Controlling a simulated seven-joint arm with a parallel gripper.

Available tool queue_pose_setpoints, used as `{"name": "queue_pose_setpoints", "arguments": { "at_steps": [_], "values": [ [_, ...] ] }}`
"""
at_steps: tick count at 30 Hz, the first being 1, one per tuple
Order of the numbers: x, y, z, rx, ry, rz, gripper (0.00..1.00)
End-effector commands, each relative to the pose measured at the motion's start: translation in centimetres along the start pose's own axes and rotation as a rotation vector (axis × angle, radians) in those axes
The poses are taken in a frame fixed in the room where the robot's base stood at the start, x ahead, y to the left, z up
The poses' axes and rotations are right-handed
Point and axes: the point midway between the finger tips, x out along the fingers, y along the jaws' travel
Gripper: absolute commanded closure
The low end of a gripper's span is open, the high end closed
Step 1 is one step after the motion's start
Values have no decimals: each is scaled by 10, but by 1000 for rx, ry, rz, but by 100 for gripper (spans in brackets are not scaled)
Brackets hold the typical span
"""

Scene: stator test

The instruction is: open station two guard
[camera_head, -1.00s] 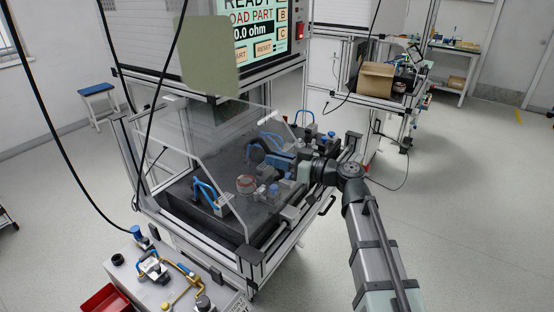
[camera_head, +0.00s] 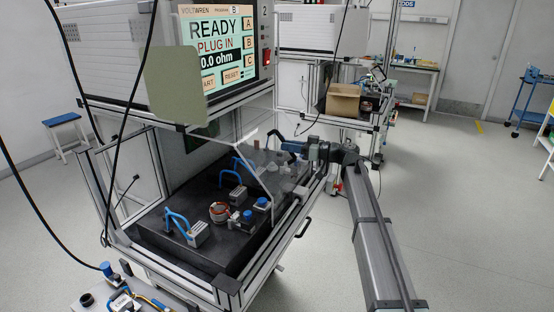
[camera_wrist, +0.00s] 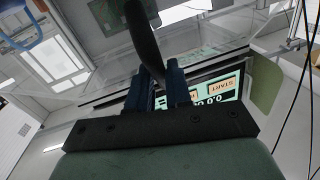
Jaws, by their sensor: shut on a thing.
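The station two guard (camera_head: 268,172) is a clear panel with a pale upper edge. It stands at the right part of the station, and the left part of the black fixture plate (camera_head: 160,238) is uncovered. My gripper (camera_head: 285,146) is at the far right side of the guard. In the wrist view my gripper (camera_wrist: 160,82) is shut on a dark bar-like handle (camera_wrist: 143,35), which runs up between the fingers. The handle's join to the guard is not clear. A ring-shaped copper-coloured part (camera_head: 219,212) sits on the plate.
Blue-handled clamps (camera_head: 178,220) and small blocks stand on the plate. A tester with a lit screen (camera_head: 216,48) reading READY, PLUG IN is above the station. Black cables hang at the left. A cardboard box (camera_head: 343,100) stands behind.

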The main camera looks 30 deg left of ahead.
Motion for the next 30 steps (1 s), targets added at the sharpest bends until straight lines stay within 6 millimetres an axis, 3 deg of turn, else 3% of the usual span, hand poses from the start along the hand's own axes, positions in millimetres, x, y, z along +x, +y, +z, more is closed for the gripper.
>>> {"name": "queue_pose_setpoints", "arguments": {
  "at_steps": [1,3,9,15,28,29,30],
  "values": [
    [0,22,-4,0,1,1,100],
    [-3,38,-6,0,2,2,100],
    [-9,71,-10,0,2,0,100],
    [-11,86,-12,0,2,-1,100],
    [-12,91,-13,-1,3,5,100],
    [-12,91,-13,-1,3,5,79],
    [-12,91,-13,-1,3,5,75]
  ]
}}
